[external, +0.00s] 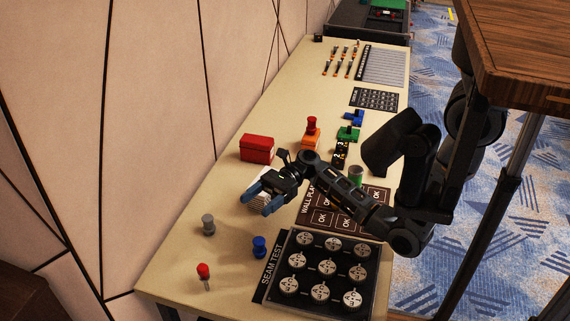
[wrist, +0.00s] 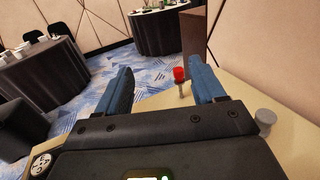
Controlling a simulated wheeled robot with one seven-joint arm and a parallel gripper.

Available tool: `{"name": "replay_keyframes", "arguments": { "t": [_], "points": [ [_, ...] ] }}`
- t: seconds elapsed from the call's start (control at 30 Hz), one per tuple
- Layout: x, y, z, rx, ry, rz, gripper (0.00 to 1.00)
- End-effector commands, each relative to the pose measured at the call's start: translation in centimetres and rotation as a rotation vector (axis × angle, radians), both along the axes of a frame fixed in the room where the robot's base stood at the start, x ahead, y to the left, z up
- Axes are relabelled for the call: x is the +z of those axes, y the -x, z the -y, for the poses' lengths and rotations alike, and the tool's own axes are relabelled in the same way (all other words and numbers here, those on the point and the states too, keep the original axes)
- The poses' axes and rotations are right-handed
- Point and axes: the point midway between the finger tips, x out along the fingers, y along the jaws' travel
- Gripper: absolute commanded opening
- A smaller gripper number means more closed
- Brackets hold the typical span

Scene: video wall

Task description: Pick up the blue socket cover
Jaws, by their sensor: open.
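A small blue knob-shaped cover (external: 259,246), which I take to be the blue socket cover, stands upright on the beige table near its front end. It is just left of the black "SEAM TEST" board. My gripper (external: 260,199) is open and empty above the table, farther back than the blue cover and not touching it. In the wrist view, my gripper's two blue fingers (wrist: 162,82) are spread apart. The blue cover does not show in that view.
A grey knob (external: 208,224) and a red knob on a thin shaft (external: 203,271) stand nearby on the left. The seam test board (external: 322,250) holds several round discs. A red box (external: 257,148) stands behind the gripper. A blue piece (external: 353,118) lies farther back.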

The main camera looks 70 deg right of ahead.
Motion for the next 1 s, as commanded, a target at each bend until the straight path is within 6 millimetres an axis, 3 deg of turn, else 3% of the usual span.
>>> {"name": "replay_keyframes", "arguments": {
  "t": [0.13, 0.3, 0.73, 0.93, 1.0],
  "points": [
    [-4.3, 0.0, 0.0, 0.000, -0.002, -0.006, 0.69],
    [-7.7, 0.0, 0.0, 0.000, -0.001, -0.002, 0.69],
    [-12.0, 0.0, 0.0, -0.001, 0.000, 0.001, 0.69],
    [-15.7, 0.0, 0.0, -0.001, 0.000, -0.002, 0.69],
    [-15.3, -0.4, -1.1, 0.003, 0.002, 0.002, 0.69]
  ]
}}
